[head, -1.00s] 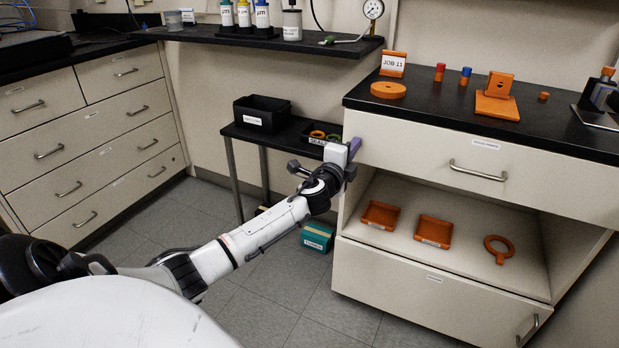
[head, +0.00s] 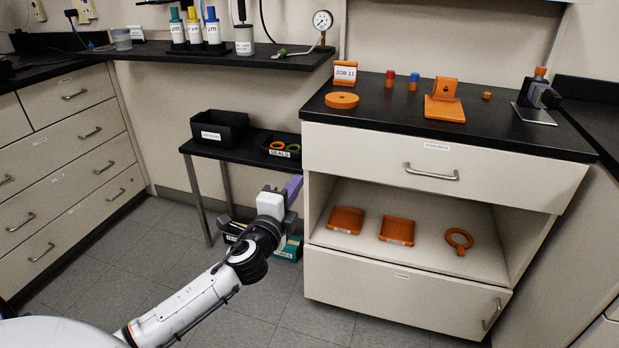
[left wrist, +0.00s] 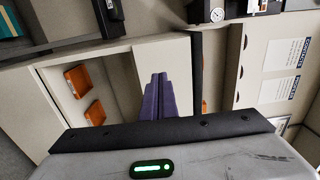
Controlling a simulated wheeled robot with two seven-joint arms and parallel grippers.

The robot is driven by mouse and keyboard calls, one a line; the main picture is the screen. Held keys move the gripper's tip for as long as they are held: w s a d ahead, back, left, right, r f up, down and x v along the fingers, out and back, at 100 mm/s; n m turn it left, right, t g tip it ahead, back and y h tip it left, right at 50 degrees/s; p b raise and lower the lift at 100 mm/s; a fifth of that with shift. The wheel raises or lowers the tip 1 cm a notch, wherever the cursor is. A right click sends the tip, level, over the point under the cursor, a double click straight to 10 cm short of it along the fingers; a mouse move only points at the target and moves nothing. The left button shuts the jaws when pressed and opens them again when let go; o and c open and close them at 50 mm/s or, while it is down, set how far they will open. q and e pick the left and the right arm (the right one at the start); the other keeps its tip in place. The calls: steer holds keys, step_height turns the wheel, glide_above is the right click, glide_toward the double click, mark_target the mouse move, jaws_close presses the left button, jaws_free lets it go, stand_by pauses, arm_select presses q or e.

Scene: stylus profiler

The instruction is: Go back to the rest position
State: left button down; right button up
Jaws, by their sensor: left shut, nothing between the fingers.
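My left arm reaches in from the lower left in the head view. My right gripper is in neither view.
The cabinet's black top (head: 395,112) holds orange parts and a JOB 11 sign (head: 345,73). Orange trays (head: 397,229) and an orange ring (head: 459,240) lie in its open shelf. A side table (head: 244,150) carries a black bin (head: 219,127). Floor (head: 110,255) at left is clear.

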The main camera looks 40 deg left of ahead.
arm_select(q)
steer(key=shift+s, duration=0.15)
